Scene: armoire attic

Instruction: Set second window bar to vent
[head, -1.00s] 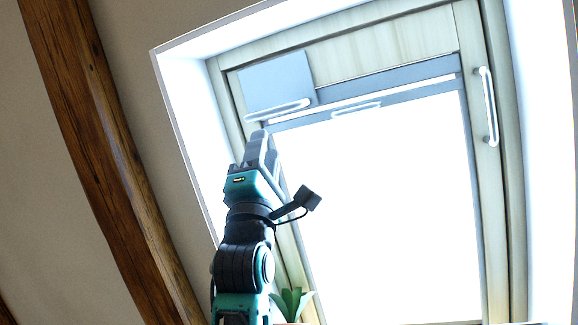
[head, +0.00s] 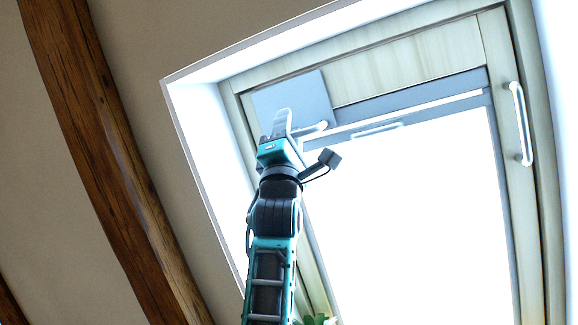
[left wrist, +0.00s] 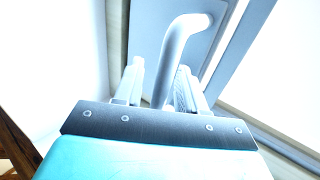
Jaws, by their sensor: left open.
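A white bar (head: 313,129) sits on a grey plate (head: 305,92) at the upper left of the skylight window. My left gripper (head: 281,116) is at the bar's left part in the head view and hides some of it. In the left wrist view, the open fingers of my left gripper (left wrist: 160,78) stand on either side of the bar (left wrist: 172,58), which bends away to the upper right. Whether a finger touches the bar, I cannot tell. A second white bar (head: 520,123) is upright on the window's right frame. My right gripper is not in view.
The window's wooden frame (head: 410,65) and white recess (head: 205,120) surround the bright glass. A dark wooden beam (head: 100,140) runs down the sloped wall at left. A green plant (head: 315,320) shows at the bottom edge.

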